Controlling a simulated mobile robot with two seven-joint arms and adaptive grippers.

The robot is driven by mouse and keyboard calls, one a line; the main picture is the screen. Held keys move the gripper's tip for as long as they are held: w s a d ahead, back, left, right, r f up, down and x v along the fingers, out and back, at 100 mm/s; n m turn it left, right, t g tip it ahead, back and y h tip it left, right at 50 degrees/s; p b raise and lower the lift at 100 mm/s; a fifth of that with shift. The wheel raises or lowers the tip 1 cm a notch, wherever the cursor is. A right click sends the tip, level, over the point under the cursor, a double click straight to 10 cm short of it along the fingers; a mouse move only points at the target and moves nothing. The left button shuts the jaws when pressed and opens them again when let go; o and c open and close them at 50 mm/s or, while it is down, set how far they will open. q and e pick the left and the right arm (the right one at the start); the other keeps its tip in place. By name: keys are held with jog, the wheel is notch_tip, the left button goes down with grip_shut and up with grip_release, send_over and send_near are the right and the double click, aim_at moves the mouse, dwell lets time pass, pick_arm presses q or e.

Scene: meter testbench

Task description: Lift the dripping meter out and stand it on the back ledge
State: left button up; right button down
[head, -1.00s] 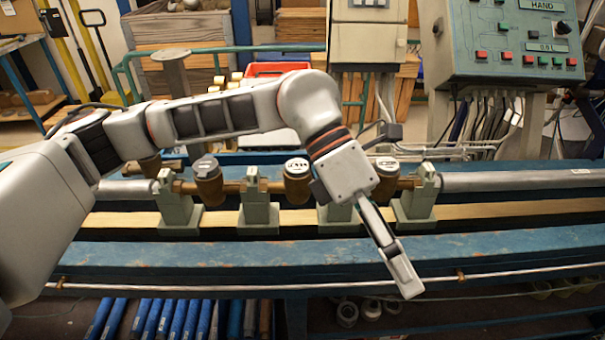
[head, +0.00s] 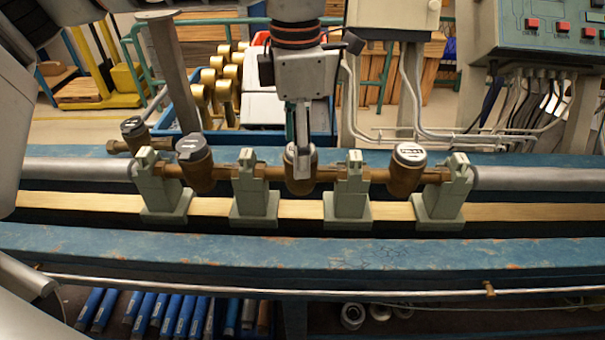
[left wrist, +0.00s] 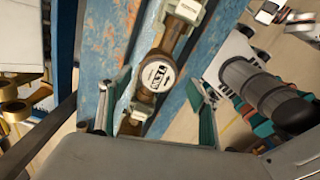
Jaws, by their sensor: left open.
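Three brass meters with round lids sit in a row between grey-green clamps: a left one (head: 196,168), a middle one (head: 289,160) and a right one (head: 408,172). I cannot see which one drips. My left gripper (head: 304,168) points down at the middle meter, and its finger covers part of that meter in the head view. In the left wrist view the open fingers (left wrist: 150,98) lie to either side of a meter's white dial (left wrist: 158,76), with no visible grip on it. My right gripper is not in view.
Another brass meter (head: 134,130) stands at the back left, on the blue back ledge (head: 530,158). Clamps (head: 256,200) flank the meters closely. A blue crate (head: 262,142) with brass parts is behind. Pipes and cables hang behind the right part of the ledge.

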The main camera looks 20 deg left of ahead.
pick_arm(q)
jog(key=f, duration=0.7)
jog(key=shift+w+d, duration=0.2)
jog(key=shift+w, duration=0.15)
jog(key=shift+r, duration=0.1)
grip_shut()
